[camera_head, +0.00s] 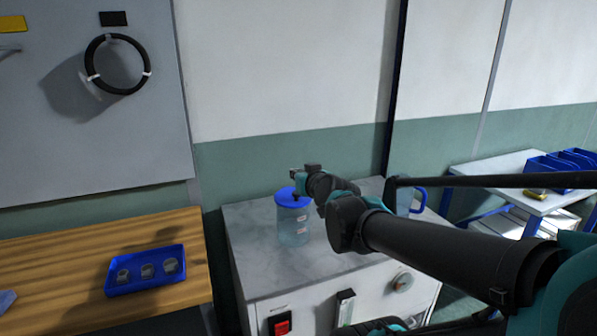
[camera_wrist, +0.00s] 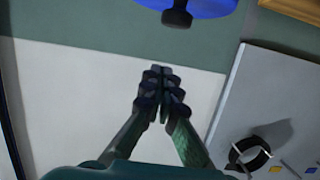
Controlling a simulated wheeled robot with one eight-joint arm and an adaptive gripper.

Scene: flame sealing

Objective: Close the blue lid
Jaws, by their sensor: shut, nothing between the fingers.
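The blue lid (camera_head: 292,197) sits at the top of a clear jar (camera_head: 293,228) on the marble-topped cabinet. It looks roughly level, but I cannot tell whether it is fully seated. In the wrist view the blue lid (camera_wrist: 215,5) is cut off by the top edge, with a dark knob (camera_wrist: 177,16) below it. My gripper (camera_wrist: 161,75) is shut and empty, with its fingertips apart from the knob in that picture. In the head view my gripper (camera_head: 303,172) is just above and beside the lid, and my wrist partly covers the jar's right side.
A clear vessel with a blue handle (camera_head: 419,200) stands behind my arm on the cabinet top (camera_head: 250,240). A red switch (camera_head: 280,324) is on the cabinet front. A blue tray (camera_head: 118,288) with round pieces lies on the wooden table at left. The cabinet's left top is clear.

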